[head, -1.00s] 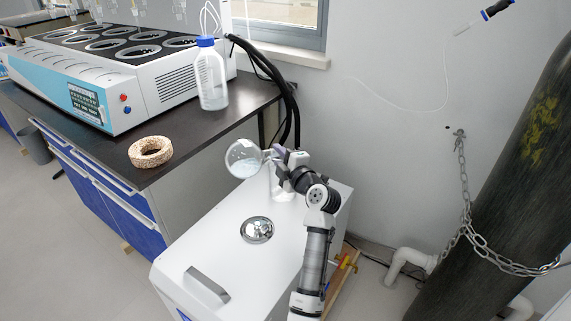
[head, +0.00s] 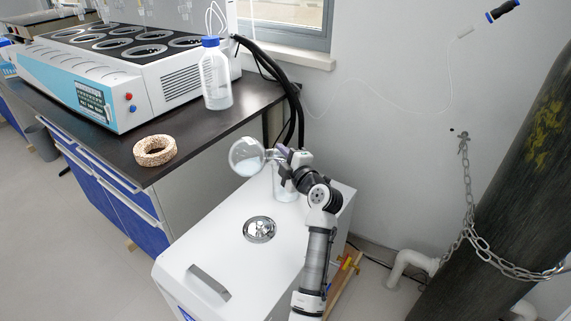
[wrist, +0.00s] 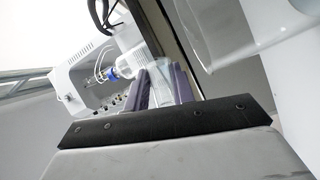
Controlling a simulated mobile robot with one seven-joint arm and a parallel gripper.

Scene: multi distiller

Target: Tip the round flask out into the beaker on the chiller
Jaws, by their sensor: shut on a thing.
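The round flask (head: 246,158) is clear glass with some pale liquid in its bulb. It lies on its side, bulb to the left, neck toward my gripper (head: 282,160). My gripper is shut on its neck, above the chiller (head: 215,239), a white box. The clear beaker (head: 285,188) stands on the chiller's far end, just below and behind the gripper and partly hidden by it. In the wrist view, clear glass (wrist: 160,92) shows between the purple fingers, and a large glass wall, likely the beaker (wrist: 235,35), fills the upper right. I cannot see liquid pouring.
A round metal lid (head: 260,229) and a grey handle (head: 209,283) are on the chiller top. The dark bench at left holds a cork ring (head: 155,151), a blue-capped bottle (head: 215,80) and a heating unit (head: 125,75). A chained gas cylinder (head: 500,190) stands at right.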

